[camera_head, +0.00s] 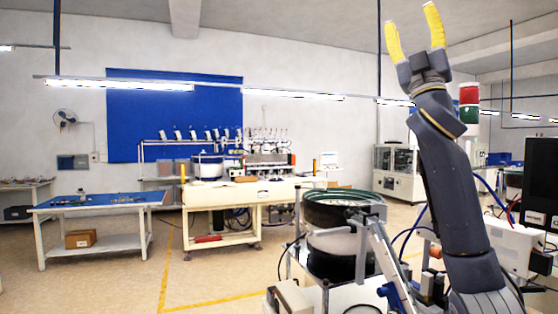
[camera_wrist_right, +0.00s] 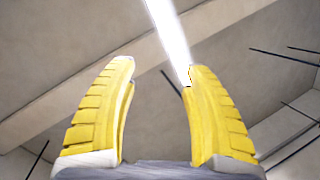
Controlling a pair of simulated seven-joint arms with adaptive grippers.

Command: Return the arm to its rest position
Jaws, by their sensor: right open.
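My right arm rises on the right side of the head view, almost straight up. Its gripper (camera_head: 414,26) is at the top of the picture, with yellow fingers pointing upward. The fingers are spread apart and nothing is between them. In the right wrist view the same gripper (camera_wrist_right: 158,75) is open, with only the ceiling and a bright tube light behind it. My left gripper is in neither view.
A bowl feeder (camera_head: 338,210) stands just left of my right arm's lower part. A red and green signal light (camera_head: 469,103) is right of the arm. Ceiling lights (camera_head: 290,94) hang behind. A blue-topped table (camera_head: 100,201) stands far left; open floor lies between.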

